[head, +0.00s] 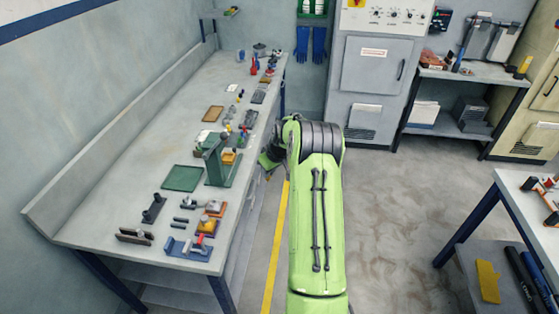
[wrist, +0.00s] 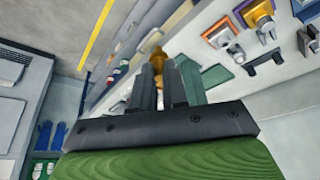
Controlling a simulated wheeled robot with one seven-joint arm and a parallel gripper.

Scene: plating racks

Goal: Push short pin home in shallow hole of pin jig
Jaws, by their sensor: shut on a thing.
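My gripper (wrist: 159,72) points away from the camera in the wrist view, its two dark fingers close together. A small brownish-yellow piece (wrist: 157,58) shows between and beyond the fingertips; I take it for the short pin, though its shape is mostly hidden. In the head view my arm hides the fingers, at the right edge of the bench beside the green upright stand (head: 215,162). I cannot tell for sure which fixture is the pin jig. No hole can be made out.
The bench's left side is clear. Grey cabinets (head: 376,75) stand behind; a second table (head: 520,205) is at right.

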